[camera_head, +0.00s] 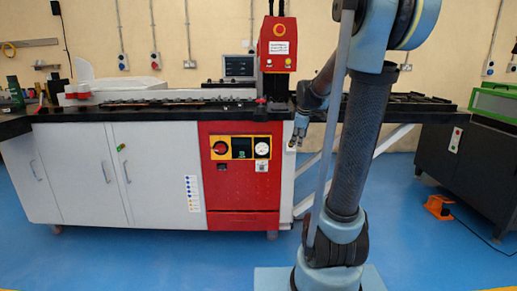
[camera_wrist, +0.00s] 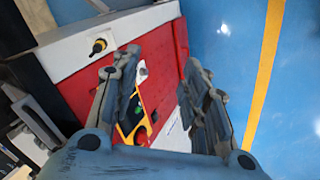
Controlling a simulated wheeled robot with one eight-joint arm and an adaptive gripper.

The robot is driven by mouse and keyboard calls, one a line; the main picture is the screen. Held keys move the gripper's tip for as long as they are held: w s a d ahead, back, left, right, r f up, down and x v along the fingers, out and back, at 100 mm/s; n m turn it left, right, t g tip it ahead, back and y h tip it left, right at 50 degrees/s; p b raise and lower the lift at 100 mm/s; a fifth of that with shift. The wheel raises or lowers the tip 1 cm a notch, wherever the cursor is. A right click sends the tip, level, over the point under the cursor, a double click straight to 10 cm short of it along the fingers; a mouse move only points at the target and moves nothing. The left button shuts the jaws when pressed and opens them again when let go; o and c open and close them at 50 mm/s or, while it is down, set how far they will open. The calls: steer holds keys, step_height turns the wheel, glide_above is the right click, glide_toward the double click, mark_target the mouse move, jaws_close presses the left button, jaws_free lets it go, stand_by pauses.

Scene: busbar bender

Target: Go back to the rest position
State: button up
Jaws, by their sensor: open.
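The busbar bender (camera_head: 240,195) stands in front of me, with a red front panel, white cabinet doors and a black top. My gripper (camera_head: 297,140) is in front of the machine's right end, just right of the red panel, and looks small and partly dark there. In the wrist view my gripper (camera_wrist: 160,68) has its two grey fingers spread apart with nothing between them. Behind the fingers the machine's red panel (camera_wrist: 173,100) shows at a tilt, with its yellow-framed controls partly hidden by the left finger.
A red press head (camera_head: 278,45) rises above the bench. A green-topped dark cabinet (camera_head: 480,165) stands at the right, with an orange foot pedal (camera_head: 438,207) on the floor beside it. The blue floor (camera_head: 130,262) in front is clear.

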steer(key=s+f+m+g, duration=0.1)
steer(key=s+f+m, duration=0.3)
steer(key=s, duration=0.8)
steer(key=s+f+m+g, duration=0.1)
steer(key=s+f+m, duration=0.3)
steer(key=s, duration=0.8)
steer(key=s+f+m+g, duration=0.1)
steer(key=s+f+m, duration=0.4)
steer(key=s, duration=0.7)
steer(key=shift+f+g, duration=0.3)
steer(key=shift+f, duration=0.4)
steer(key=shift+w+d, duration=0.1)
steer(key=shift+w+f, duration=0.2)
steer(key=shift+w, duration=0.15)
